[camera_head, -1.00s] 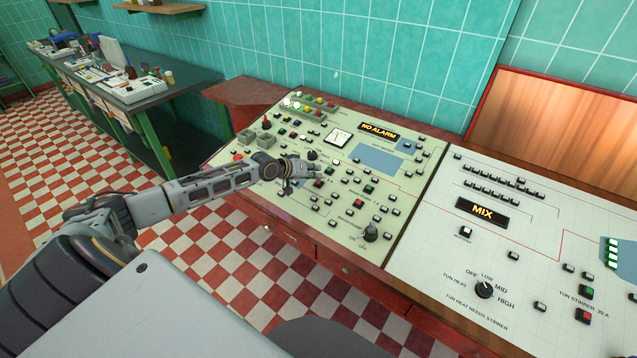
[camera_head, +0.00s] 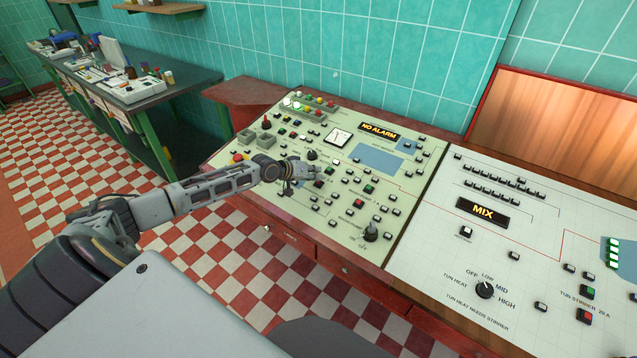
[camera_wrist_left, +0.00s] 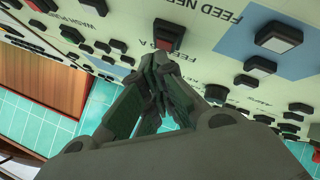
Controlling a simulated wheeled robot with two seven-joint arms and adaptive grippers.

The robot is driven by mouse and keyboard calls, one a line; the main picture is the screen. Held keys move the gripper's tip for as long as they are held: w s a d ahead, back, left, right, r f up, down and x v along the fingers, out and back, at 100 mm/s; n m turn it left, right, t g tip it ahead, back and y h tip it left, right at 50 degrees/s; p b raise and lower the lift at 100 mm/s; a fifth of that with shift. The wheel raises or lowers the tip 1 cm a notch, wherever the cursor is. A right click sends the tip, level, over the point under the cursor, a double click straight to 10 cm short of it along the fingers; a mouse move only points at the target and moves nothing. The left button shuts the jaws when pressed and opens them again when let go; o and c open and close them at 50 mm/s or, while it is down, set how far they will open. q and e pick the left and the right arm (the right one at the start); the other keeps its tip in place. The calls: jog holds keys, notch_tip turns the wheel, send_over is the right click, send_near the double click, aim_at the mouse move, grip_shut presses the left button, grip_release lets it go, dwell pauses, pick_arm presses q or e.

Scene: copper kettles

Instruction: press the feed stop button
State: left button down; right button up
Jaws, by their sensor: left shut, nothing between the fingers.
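My left gripper (camera_head: 312,170) is over the left cream control panel (camera_head: 290,214), its fingers closed together and empty. In the left wrist view its fingertips (camera_wrist_left: 158,62) are just beside a dark-framed button with a dull red cap (camera_wrist_left: 168,34). Lettering next to that button is partly covered by the fingers. A small dark red button (camera_head: 319,184) shows just below the fingertips in the head view. I cannot tell whether the fingers touch a button. My right gripper is not in view.
A black knob (camera_head: 370,232) stands up near the panel's front edge.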

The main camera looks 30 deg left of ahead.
aim_at(314, 183)
pick_arm(q)
jog(key=shift+f, duration=0.15)
dwell(0.3)
jog(key=shift+f, duration=0.2)
jog(key=shift+r, duration=0.15)
dwell(0.3)
jog(key=shift+s+r+p, duration=0.1)
jog(key=shift+r+p, duration=0.65)
jog(key=shift+p, duration=0.15)
jog(key=shift+s+r+p, duration=0.2)
jog(key=shift+r+p, duration=0.75)
jog(key=shift+p, duration=0.05)
jog(key=r+p, duration=0.4)
jog(key=shift+s, duration=0.4)
